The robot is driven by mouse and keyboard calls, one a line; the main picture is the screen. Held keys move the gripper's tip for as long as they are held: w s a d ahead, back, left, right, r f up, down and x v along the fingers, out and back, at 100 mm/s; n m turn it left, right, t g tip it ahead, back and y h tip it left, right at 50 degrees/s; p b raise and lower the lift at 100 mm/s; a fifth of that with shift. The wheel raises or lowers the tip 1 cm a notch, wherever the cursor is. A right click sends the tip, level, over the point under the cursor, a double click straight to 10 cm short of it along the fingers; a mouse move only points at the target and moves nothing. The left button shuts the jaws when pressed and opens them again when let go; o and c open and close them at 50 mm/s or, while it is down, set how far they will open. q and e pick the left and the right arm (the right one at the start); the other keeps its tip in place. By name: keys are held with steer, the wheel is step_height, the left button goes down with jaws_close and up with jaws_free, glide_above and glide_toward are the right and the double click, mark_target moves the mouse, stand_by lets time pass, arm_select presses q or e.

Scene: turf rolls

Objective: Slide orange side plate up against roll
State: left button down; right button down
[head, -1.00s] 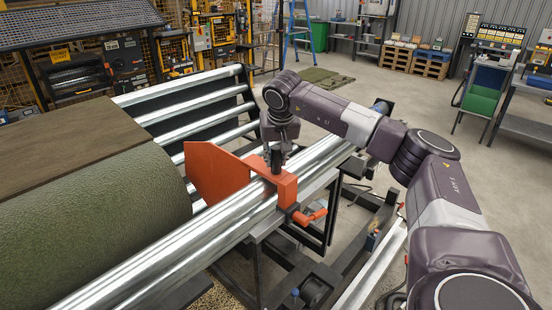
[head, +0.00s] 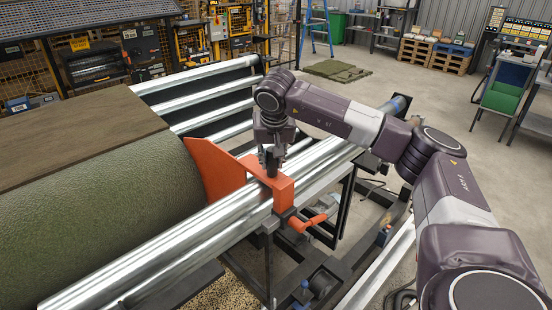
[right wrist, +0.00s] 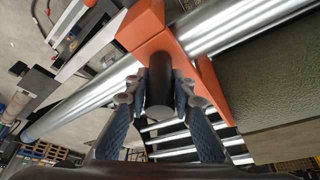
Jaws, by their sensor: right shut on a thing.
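The orange side plate (head: 213,168) stands upright at the right end of the green turf roll (head: 110,205), its face at the roll's end. I see no clear gap there, but cannot tell whether they touch all along. Its orange clamp block (head: 283,192) sits over the silver rail tubes, with an orange lever (head: 307,223) in front. My right gripper (head: 270,165) is shut on the black post on top of the block. In the right wrist view, the post (right wrist: 160,85) stands between the fingers, the plate (right wrist: 212,92) beside the roll (right wrist: 270,75). My left gripper is not in view.
Long silver tubes (head: 165,262) run under the block, and more silver rollers (head: 205,88) lie behind. A brown board (head: 75,145) covers the roll's top. A blue ladder (head: 316,25) and pallets (head: 448,58) stand far back.

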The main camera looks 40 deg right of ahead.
steer(key=c, duration=1.7)
jaws_free()
steer(key=shift+o, duration=0.2)
steer(key=shift+r, duration=0.1)
steer(key=shift+r, duration=0.3)
steer(key=v, duration=1.1)
steer(key=shift+s+a, duration=0.15)
steer(key=shift+a, duration=0.05)
steer(key=shift+s, duration=0.1)
